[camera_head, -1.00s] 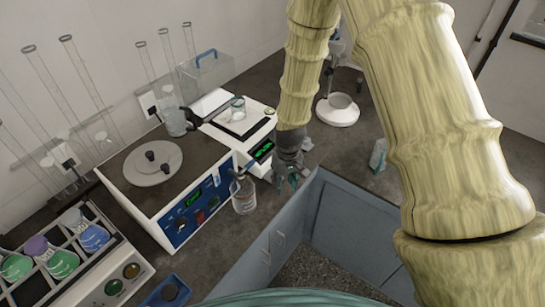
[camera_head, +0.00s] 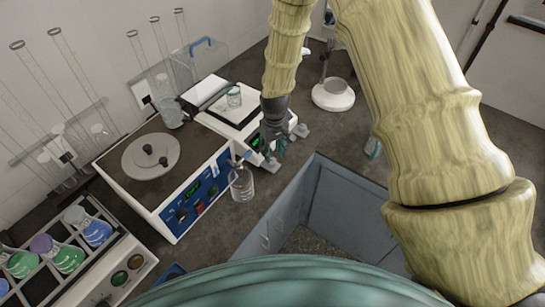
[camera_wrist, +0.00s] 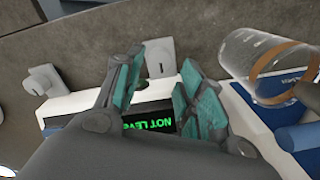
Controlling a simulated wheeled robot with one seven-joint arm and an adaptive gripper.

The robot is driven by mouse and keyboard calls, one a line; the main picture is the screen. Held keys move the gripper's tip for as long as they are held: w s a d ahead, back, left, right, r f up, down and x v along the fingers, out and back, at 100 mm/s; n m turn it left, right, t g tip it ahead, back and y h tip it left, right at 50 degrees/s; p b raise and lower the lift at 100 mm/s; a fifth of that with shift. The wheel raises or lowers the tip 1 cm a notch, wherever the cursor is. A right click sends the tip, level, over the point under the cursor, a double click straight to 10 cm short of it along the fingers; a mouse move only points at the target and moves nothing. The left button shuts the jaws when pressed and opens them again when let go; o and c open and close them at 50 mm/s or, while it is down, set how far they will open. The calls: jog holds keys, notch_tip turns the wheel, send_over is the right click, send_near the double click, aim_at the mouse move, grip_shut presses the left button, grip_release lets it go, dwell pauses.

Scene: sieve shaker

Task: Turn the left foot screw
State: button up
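The white balance (camera_head: 222,122) stands behind my gripper (camera_head: 273,146) in the head view. Its green display, upside down in the wrist view (camera_wrist: 150,119), shows "NOT LEVE…", partly hidden by a finger. Two grey foot screws stick out at its front. The left foot screw (camera_wrist: 160,58), on the bottle's side, shows between my gripper's fingertips (camera_wrist: 158,64) in the wrist view. The other foot screw (camera_wrist: 43,80) is outside the fingers. My gripper is open, with teal finger pads apart. I cannot tell whether either pad touches the screw.
A glass bottle (camera_head: 241,184) stands close to my gripper, beside the blue-fronted sieve shaker (camera_head: 195,195); it also shows in the wrist view (camera_wrist: 262,55). A beaker (camera_head: 234,97) is on the balance. A grey open basin (camera_head: 345,190) lies in front. A flask rack (camera_head: 112,245) is at lower left.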

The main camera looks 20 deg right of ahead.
aim_at(273, 160)
jog(key=shift+f+p, duration=0.85)
jog(key=shift+f, duration=1.65)
jog(key=c, duration=0.8)
